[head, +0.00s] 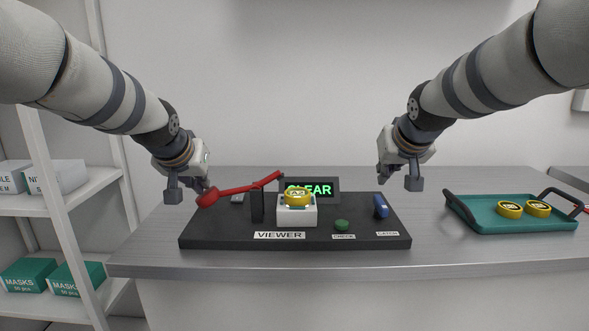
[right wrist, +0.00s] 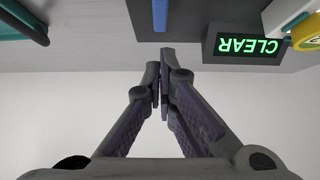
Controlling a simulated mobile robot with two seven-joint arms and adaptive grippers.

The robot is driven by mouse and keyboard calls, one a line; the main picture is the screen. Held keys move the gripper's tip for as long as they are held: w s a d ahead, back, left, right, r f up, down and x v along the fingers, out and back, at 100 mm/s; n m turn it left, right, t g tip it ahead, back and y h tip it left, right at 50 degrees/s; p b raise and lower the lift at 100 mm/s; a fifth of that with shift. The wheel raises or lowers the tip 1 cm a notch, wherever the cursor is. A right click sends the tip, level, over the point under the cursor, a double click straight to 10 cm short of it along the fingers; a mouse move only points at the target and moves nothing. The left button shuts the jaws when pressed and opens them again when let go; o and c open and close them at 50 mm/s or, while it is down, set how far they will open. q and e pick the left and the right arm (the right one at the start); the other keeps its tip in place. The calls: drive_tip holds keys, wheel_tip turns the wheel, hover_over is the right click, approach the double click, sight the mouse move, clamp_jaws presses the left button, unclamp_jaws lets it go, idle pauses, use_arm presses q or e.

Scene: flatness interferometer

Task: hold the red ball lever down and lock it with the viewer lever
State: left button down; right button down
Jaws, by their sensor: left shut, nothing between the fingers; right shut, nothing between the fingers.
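The red lever (head: 240,190) runs from its ball (head: 208,198) at lower left up to the right, past a black post on the dark base labelled VIEWER (head: 215,238). My left gripper (head: 190,192) is shut and empty, close to the left of the ball; I cannot tell whether it touches. A blue lever (head: 381,206) stands at the base's right end by a small label; its end also shows in the right wrist view (right wrist: 160,14). My right gripper (head: 400,180) is shut and empty, above and behind the blue lever; its fingers (right wrist: 160,75) show closed together.
A yellow-ringed disc (head: 298,197) sits on a white block (head: 297,216). Behind it a screen (head: 325,189) reads CLEAR in green. A green button (head: 342,225) is in front. A teal tray (head: 480,226) with yellow-ringed pieces is at right. Shelves stand at left.

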drive_tip(key=shift+s+a+f, duration=0.95)
drive_tip(key=shift+a+f, duration=0.25)
drive_tip(key=shift+f, duration=0.05)
drive_tip(key=shift+f, duration=0.1)
drive_tip(key=shift+f, duration=2.5)
